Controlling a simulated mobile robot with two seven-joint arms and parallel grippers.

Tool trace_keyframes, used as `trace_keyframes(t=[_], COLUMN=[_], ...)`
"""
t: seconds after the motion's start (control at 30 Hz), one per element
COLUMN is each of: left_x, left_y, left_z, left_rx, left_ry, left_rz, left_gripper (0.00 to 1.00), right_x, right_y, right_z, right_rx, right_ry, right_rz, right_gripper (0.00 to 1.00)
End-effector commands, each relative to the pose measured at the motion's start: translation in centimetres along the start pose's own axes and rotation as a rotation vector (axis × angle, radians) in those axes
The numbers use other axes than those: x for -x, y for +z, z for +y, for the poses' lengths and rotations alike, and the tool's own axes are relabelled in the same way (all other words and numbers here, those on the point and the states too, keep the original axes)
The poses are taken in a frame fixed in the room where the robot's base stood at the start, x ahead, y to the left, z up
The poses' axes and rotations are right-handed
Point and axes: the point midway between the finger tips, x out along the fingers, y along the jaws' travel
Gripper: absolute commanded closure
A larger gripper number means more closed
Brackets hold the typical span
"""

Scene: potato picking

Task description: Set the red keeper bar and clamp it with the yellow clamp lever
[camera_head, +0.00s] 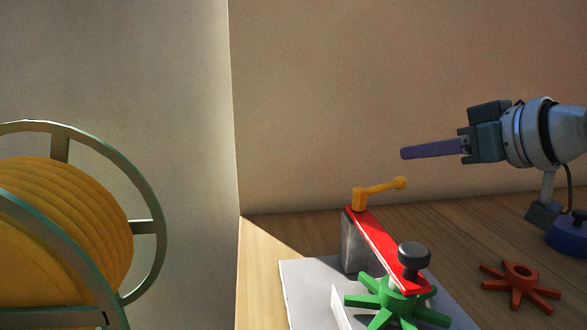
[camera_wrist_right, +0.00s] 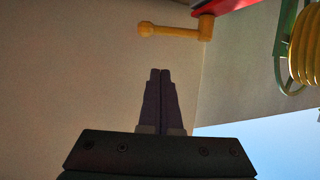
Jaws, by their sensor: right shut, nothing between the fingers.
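The red keeper bar (camera_head: 383,245) lies from the top of a grey post (camera_head: 356,243) to above a green spoked wheel (camera_head: 378,303). A black knob (camera_head: 413,256) stands on its near end. The yellow clamp lever (camera_head: 380,187) sits at the bar's far end, its arm pointing right. The lever also shows at the top of the right wrist view (camera_wrist_right: 175,30), beside part of the red bar (camera_wrist_right: 222,5). My right gripper (camera_head: 404,153) is shut and empty, in the air above and to the right of the lever, apart from it. My left gripper is not in view.
An orange spoked wheel (camera_head: 520,284) lies on the wooden table (camera_head: 450,215) at right, near a blue round object (camera_head: 570,236). A grey base plate (camera_head: 297,290) carries the fixture. A large yellow spool (camera_head: 65,230) in a green frame stands at left. A wall is behind.

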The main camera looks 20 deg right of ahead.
Motion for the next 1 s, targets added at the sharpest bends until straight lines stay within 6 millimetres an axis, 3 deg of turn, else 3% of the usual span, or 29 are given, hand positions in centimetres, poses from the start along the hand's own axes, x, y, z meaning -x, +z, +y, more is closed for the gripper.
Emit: trace_keyframes(t=[0.3,0.57,1.0], left_x=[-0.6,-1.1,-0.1], left_y=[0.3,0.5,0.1], left_z=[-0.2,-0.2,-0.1], left_rx=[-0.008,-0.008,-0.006], left_ry=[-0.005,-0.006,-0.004], left_rz=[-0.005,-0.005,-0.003], left_gripper=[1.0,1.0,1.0], right_x=[-5.3,-8.6,-6.1], right_y=[-0.1,0.0,2.9], right_z=[0.0,0.0,0.0], right_rx=[0.0,0.002,0.005], right_ry=[0.001,0.001,0.001], right_rz=[0.003,0.002,0.0], right_gripper=[1.0,1.0,1.0])
